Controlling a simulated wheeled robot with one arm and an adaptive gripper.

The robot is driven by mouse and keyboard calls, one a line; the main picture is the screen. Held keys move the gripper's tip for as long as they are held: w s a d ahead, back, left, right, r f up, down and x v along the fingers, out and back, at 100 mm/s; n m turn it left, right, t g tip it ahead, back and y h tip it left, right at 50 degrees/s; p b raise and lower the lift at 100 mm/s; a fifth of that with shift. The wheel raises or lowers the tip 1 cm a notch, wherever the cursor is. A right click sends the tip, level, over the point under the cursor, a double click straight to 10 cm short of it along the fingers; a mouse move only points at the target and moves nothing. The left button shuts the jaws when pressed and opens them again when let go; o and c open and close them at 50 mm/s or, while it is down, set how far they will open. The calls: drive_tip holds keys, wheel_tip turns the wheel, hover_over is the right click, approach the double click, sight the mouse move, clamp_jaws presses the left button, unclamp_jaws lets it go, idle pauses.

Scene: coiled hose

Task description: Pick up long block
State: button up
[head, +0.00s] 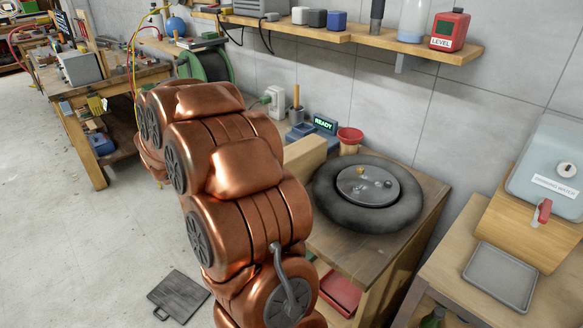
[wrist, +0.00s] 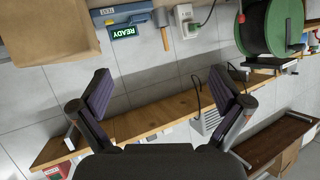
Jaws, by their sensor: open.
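A long tan block (head: 305,155) lies on the wooden workbench, partly hidden behind my copper arm in the head view. In the wrist view a large tan block (wrist: 50,28), which looks like the same one, fills the upper left corner and is cut off by the frame edge. My gripper (wrist: 162,92) has its two dark fingers spread wide with nothing between them. The block is beyond the left finger, apart from it. In the head view my gripper is hidden behind the arm.
A black tyre-like ring with a grey disc (head: 368,190) sits beside the block on the bench. A red bowl (head: 350,138) and a READY display (head: 324,124) stand behind. A green hose reel (head: 207,65) is past the arm. A wall shelf (head: 400,42) runs above.

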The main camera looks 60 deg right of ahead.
sight(289, 152)
drive_tip(key=s+d+m+g, duration=0.1)
drive_tip(key=s+g, duration=0.1)
drive_tip(key=s, duration=0.1)
drive_tip(key=s+d+f+m+g, duration=0.1)
drive_tip(key=s+d+g, duration=0.1)
drive_tip(key=s, duration=0.2)
drive_tip(key=s+d+f+g, duration=0.1)
drive_tip(key=s+g, duration=0.1)
drive_tip(key=s, duration=0.1)
drive_tip(key=shift+s+d+f+m, duration=0.15)
drive_tip(key=shift+s+m, duration=0.2)
drive_tip(key=shift+m, duration=0.05)
drive_tip(key=shift+p+x, duration=0.4)
drive_tip(key=shift+x, duration=0.8)
drive_tip(key=shift+s+d+f+p, duration=0.15)
drive_tip(key=shift+d+p, duration=0.25)
drive_tip(key=shift+d, duration=0.6)
drive_tip(key=shift+s+d+f+p, duration=0.15)
drive_tip(key=shift+d+p, duration=0.25)
drive_tip(key=shift+d, duration=0.65)
drive_tip(key=shift+s+d+f, duration=0.15)
drive_tip(key=shift+d+f, duration=0.1)
drive_tip(key=shift+d, duration=0.3)
drive_tip(key=shift+c, duration=0.3)
drive_tip(key=c, duration=1.8)
